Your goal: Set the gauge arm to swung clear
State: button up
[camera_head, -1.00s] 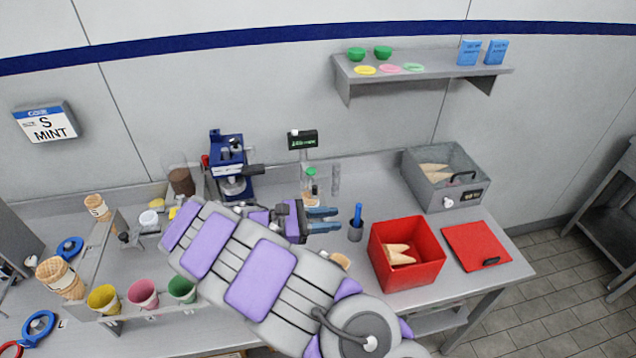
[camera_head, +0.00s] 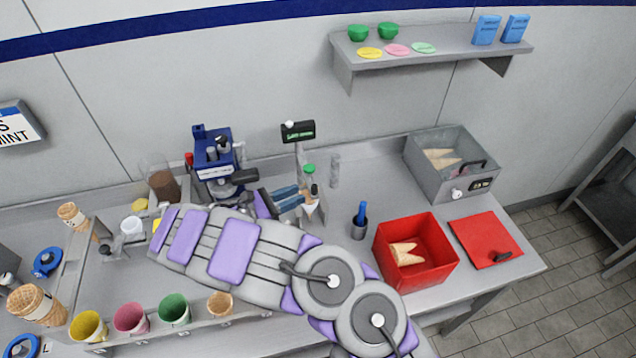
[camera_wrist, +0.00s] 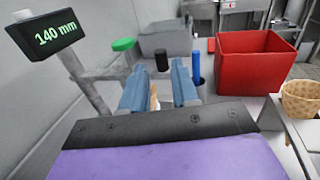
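The gauge has a black display (camera_head: 298,131) on a grey post. Contact cannot be told.
A blue press (camera_head: 214,160) stands left of the gauge. A blue-handled tool in a dark cup (camera_head: 359,230), a red bin (camera_head: 415,255) with cones and a grey bin (camera_head: 450,170) are to the right. Coloured cups (camera_head: 130,318) line the front left.

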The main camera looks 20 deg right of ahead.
jog(key=b+x, duration=0.1)
jog(key=x, duration=0.7)
jog(key=shift+d, duration=0.2)
jog(key=shift+w, duration=0.1)
jog(key=shift+c, duration=0.3)
grip_shut()
